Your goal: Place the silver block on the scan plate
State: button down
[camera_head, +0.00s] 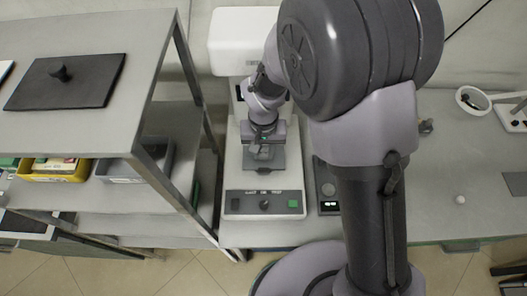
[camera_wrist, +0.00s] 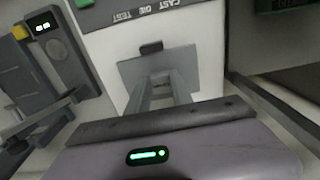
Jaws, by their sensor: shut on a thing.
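My gripper (camera_head: 264,150) is low over the grey scan plate (camera_head: 285,160) of the white test machine, in the left middle of the head view. In the wrist view its two fingers (camera_wrist: 162,76) point down at the plate (camera_wrist: 128,68) and are shut on the silver block. The block is hard to make out between the grey fingertips against the grey plate. I cannot tell whether it touches the plate. A small dark piece (camera_wrist: 150,47) shows at the plate's edge near the lettering; I cannot tell what it is.
The machine's front panel (camera_head: 250,205) has a knob and a green button (camera_head: 293,203). Its white head (camera_head: 240,40) stands behind my gripper. A shelf rack (camera_head: 165,80) is close on the left, with a yellow bin (camera_head: 82,174). A dark device (camera_head: 328,190) sits right of the machine.

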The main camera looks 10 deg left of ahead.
jog(key=shift+r, duration=0.15)
jog(key=shift+f, duration=0.2)
jog(key=c, duration=1.1)
grip_release()
